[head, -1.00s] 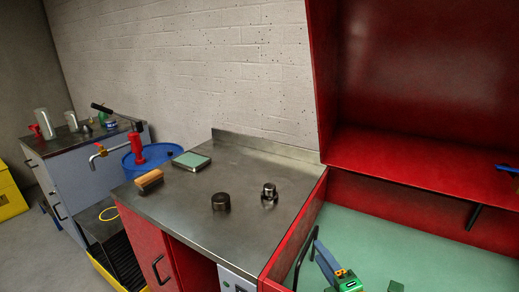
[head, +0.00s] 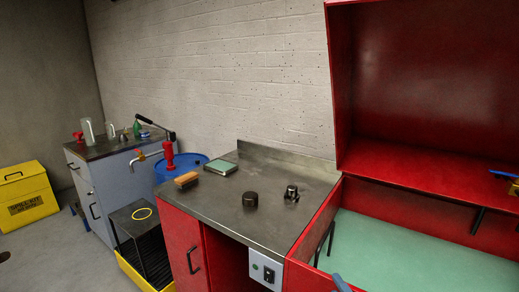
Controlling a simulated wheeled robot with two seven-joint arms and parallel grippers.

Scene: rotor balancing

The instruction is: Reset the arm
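Neither gripper's fingers show in the head view. A small blue piece (head: 340,283) juts in at the bottom edge, in front of the red cabinet; it looks like part of my own arm, but I cannot tell which one. Whatever my grippers hold is out of sight.
A steel-topped bench (head: 230,222) carries an orange-backed brush (head: 187,179), a green-topped pad (head: 221,167), a dark cylinder (head: 250,199) and a metal fitting (head: 291,193). The red open cabinet (head: 415,165) is at right, a blue drum (head: 187,167) and yellow bin (head: 26,195) left.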

